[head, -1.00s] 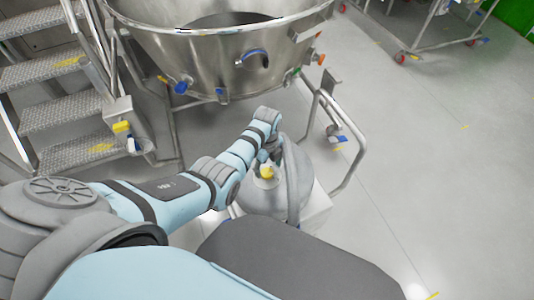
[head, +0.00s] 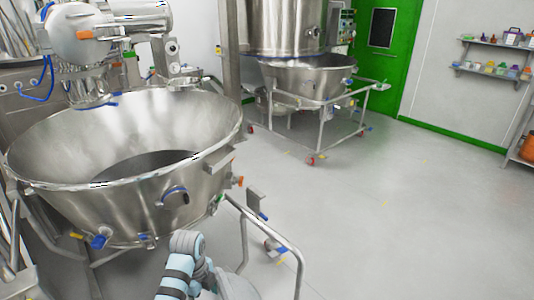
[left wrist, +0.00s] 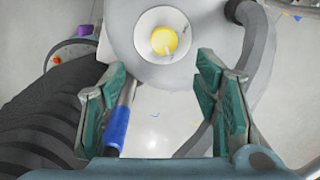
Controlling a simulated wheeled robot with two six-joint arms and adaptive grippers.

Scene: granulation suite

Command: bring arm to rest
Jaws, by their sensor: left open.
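My left arm comes in at the bottom of the head view, with its wrist links just below the large steel bowl (head: 120,140). Its fingertips do not show there. In the left wrist view my left gripper (left wrist: 160,85) is open, its two green-padded fingers wide apart. Nothing is held between them. Beyond the fingertips is a grey rounded vessel (left wrist: 125,45) with a yellow knob (left wrist: 164,40) on its top. A blue-handled part (left wrist: 117,130) shows beside the left finger. My right gripper is in neither view.
A tubular steel frame (head: 285,245) stands right of my arm. A second bowl on a wheeled frame (head: 315,75) stands farther back, near a green door (head: 385,45). Shelves with containers (head: 495,70) hang on the right wall. The floor (head: 400,220) at right is clear.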

